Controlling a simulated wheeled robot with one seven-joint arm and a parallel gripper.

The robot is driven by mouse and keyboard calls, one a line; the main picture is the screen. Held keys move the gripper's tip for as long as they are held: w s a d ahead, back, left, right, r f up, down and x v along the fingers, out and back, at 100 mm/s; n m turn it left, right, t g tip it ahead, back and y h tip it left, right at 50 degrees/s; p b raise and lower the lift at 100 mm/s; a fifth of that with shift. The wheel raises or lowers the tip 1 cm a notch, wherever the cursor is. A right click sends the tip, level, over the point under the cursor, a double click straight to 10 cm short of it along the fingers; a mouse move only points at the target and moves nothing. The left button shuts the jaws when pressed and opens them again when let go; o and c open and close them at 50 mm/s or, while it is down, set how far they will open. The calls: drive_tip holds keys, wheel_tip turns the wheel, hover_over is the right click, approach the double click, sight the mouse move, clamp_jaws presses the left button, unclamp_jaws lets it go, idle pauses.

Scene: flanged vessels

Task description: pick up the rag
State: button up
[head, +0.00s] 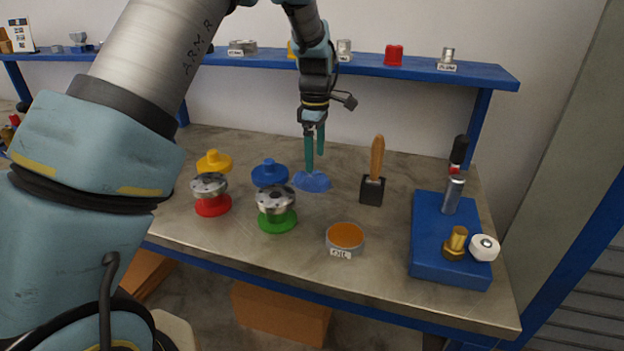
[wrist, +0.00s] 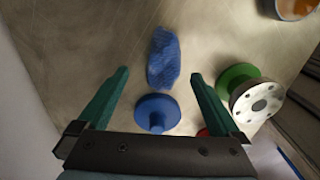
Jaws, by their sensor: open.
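The rag (head: 311,181) is a crumpled blue cloth on the metal bench, right of a blue knobbed cap. My gripper (head: 314,160) points down over the rag's back part in the head view, fingers apart and empty. I cannot tell how far the tips are above the bench. In the wrist view the rag (wrist: 163,58) lies lengthwise between and beyond the two green fingertips (wrist: 160,74). The blue cap (wrist: 157,113) sits nearer the palm, close to the rag's end.
A red flanged vessel (head: 211,205), a green one (head: 277,221) and a yellow cap (head: 214,161) stand left of the rag. A wooden-handled brush (head: 373,185) stands to its right.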

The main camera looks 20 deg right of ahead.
sight(311, 176)
drive_tip(key=shift+a+f+p, duration=0.2)
drive_tip(key=shift+f+p, duration=0.2)
drive_tip(key=shift+f, duration=0.6)
drive_tip(key=shift+a+f+p, duration=0.15)
drive_tip(key=shift+f+p, duration=0.25)
drive_tip(key=shift+f, duration=0.65)
drive_tip(key=shift+a+f+p, duration=0.2)
drive_tip(key=shift+f+p, duration=0.2)
drive_tip(key=shift+f, duration=0.6)
drive_tip(key=shift+c, duration=0.2)
drive_tip(key=c, duration=1.4)
